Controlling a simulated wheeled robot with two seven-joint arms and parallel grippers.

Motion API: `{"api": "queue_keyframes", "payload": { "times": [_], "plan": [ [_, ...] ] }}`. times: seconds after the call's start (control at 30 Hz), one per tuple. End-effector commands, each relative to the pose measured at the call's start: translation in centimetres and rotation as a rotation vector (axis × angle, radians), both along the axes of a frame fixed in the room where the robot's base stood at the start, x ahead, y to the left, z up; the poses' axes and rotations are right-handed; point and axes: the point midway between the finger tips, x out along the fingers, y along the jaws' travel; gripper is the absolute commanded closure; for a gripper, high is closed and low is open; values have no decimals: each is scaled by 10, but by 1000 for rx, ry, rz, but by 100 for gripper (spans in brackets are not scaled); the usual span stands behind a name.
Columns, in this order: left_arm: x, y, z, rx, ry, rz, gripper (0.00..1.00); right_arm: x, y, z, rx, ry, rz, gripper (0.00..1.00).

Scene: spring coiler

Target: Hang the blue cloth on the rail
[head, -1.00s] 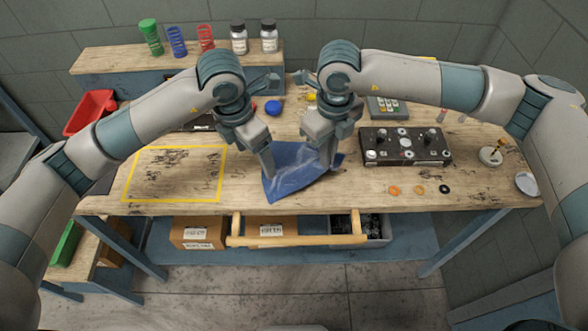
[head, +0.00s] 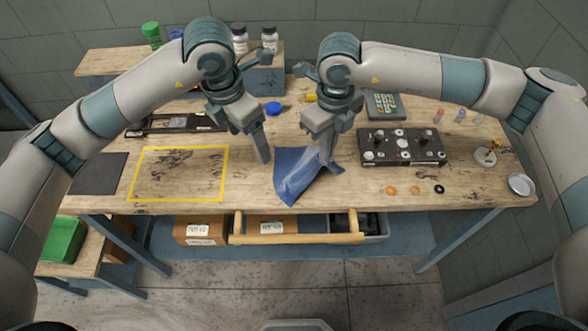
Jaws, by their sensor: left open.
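The blue cloth (head: 291,180) lies crumpled on the workbench near its front edge, with folds drawn up at its right side. My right gripper (head: 326,158) is over that right side, its fingers close together and apparently shut on the cloth. My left gripper (head: 264,158) is open and empty, just left of the cloth and apart from it. The wooden rail (head: 295,239) runs along the front of the workbench, below its top, on short arms at both ends. Nothing hangs on it. The exact grip at the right fingertips is too small to see clearly.
The workbench (head: 250,195) has a yellow-outlined area (head: 180,200) at left and a black control panel (head: 403,158) right of the cloth. Orange and black rings lie in front of the panel, near a small round dish (head: 521,184). Boxes (head: 200,233) stand below, behind the rail.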

Motion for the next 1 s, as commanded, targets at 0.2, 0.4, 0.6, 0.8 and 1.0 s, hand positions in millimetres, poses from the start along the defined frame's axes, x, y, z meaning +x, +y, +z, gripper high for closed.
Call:
{"api": "queue_keyframes", "payload": {
  "times": [0.2,0.4,0.6,0.8,1.0],
  "plan": [
    [-3,3,32,-1,-1,0,25,0,0,15,0,0,0,100],
    [-4,5,40,0,0,0,25,0,0,17,0,0,0,100],
    [-4,5,40,0,0,0,25,0,0,16,0,0,0,100],
    [-4,5,40,0,0,0,25,0,0,16,0,0,0,76],
    [-4,5,40,0,0,0,25,0,0,16,0,0,0,69]
  ]
}}
